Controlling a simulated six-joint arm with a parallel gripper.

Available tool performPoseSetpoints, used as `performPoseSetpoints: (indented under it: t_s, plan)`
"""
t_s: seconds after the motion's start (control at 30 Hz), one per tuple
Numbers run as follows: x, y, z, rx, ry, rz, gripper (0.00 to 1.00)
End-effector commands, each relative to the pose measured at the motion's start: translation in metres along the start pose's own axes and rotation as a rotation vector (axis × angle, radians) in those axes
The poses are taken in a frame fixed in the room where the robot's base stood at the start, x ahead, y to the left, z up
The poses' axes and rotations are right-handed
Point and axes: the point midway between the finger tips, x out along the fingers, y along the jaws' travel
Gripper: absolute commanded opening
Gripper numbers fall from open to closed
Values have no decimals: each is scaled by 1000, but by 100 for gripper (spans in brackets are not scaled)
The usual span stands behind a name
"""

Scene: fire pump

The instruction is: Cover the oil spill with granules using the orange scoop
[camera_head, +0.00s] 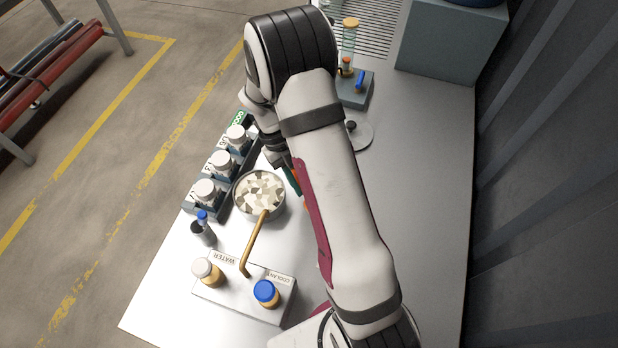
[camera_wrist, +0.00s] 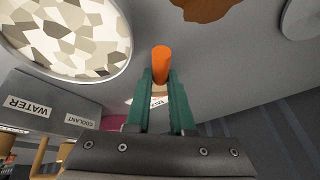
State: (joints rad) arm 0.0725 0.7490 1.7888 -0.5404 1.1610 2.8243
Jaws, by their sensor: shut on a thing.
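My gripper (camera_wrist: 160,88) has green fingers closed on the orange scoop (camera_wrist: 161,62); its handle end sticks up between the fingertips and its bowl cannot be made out. In the head view my arm mostly hides the gripper, right of the granule bowl, with a green finger (camera_head: 292,181) showing. The round bowl (camera_head: 236,203) holds pale and tan granules (camera_head: 260,188); these also fill the upper left of the wrist view (camera_wrist: 65,30). A brown patch (camera_wrist: 205,10), seemingly the oil spill, lies on the grey surface at the wrist view's top; my arm seems to hide it in the head view.
White-capped jars (camera_head: 222,163) line the left edge. A round plate (camera_head: 361,137) lies behind my arm. The right of the bench (camera_head: 430,200) is clear.

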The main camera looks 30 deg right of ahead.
Motion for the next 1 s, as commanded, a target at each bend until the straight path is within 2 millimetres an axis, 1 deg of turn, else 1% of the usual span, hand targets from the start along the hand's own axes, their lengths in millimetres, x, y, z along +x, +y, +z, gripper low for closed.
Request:
performPoseSetpoints:
  t_s: [0.07,0.3,1.0]
  plan:
    - [-2,4,5,0,1,0,0]
    - [-5,-15,18,2,0,0,0]
    - [-15,-64,57,2,0,0,0]
